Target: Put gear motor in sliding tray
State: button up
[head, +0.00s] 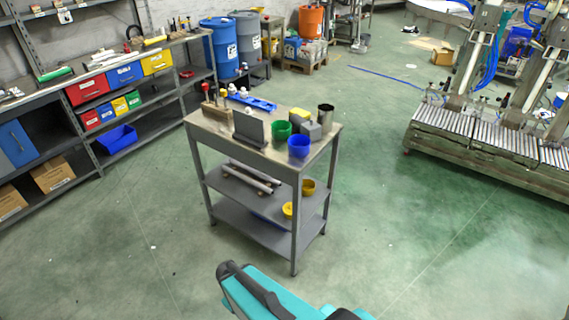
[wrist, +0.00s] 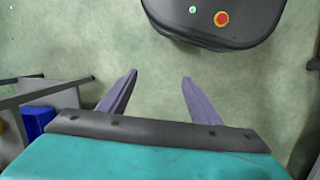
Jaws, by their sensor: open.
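My gripper (wrist: 158,76) shows in the wrist view with its two fingers wide apart and nothing between them, above bare floor. In the head view my teal arm is at the bottom, in front of the cart and well apart from it. No gear motor can be told for certain; a grey block (head: 311,131) and a smaller yellow-topped piece (head: 299,115) stand on the cart's top. The sliding tray is not clear either; a long blue holder (head: 252,102) with white pieces lies at the top's back edge.
The grey cart (head: 240,153) also bears a green cup (head: 282,131), a blue cup (head: 298,147), a dark metal cup (head: 325,114) and an upright grey plate (head: 249,130). Shelves with coloured bins (head: 123,75) stand left, a roller conveyor (head: 480,130) right. Floor around the cart is clear.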

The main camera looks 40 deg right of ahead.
jog(key=s+a+f+m+g+y+b, duration=0.1)
jog(key=s+a+f+g, duration=0.2)
jog(key=s+a, duration=0.4)
jog(key=s, duration=0.4)
jog(key=shift+s+a+g+b, duration=0.25)
jog(key=shift+a+g+b, duration=0.05)
jog(key=shift+a, duration=0.1)
jog(key=shift+c, duration=0.2)
